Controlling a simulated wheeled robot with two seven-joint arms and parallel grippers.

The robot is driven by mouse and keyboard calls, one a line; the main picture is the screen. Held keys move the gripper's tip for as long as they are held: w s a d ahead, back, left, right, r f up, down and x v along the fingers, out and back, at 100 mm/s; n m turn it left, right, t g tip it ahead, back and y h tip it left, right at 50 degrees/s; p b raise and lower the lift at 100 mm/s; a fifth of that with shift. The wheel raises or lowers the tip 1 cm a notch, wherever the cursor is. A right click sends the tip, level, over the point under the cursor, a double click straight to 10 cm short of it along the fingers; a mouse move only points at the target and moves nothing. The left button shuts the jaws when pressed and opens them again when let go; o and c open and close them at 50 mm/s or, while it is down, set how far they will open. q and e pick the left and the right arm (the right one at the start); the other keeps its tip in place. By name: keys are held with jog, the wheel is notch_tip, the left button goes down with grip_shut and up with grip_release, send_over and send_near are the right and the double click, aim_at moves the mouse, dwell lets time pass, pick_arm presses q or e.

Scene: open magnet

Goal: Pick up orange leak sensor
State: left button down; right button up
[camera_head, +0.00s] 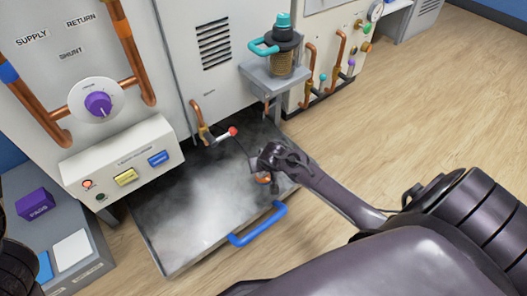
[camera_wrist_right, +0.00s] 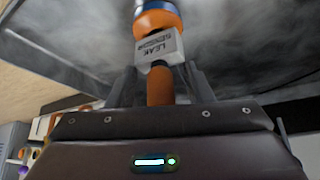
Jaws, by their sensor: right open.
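The orange leak sensor (camera_wrist_right: 159,85) shows in the right wrist view with an orange stem, a white block lettered "LEAK SENSOR" and an orange and blue round end. In the head view only a small orange part of it (camera_head: 263,178) shows low beside the gripper, over the grey tray. My right gripper (camera_head: 268,160) is over the tray's right part. In the right wrist view its open fingers (camera_wrist_right: 160,88) stand on either side of the stem; contact cannot be told. My left gripper is out of view.
The grey, misty tray (camera_head: 165,235) has a blue handle (camera_head: 258,225) at its front. A copper pipe with a red-tipped lever (camera_head: 225,134) stands behind. A shelf with a teal-capped fitting (camera_head: 283,45) is at the back.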

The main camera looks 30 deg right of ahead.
jog(key=shift+w, duration=0.1)
jog(key=shift+f, duration=0.1)
grip_shut()
dwell(0.5)
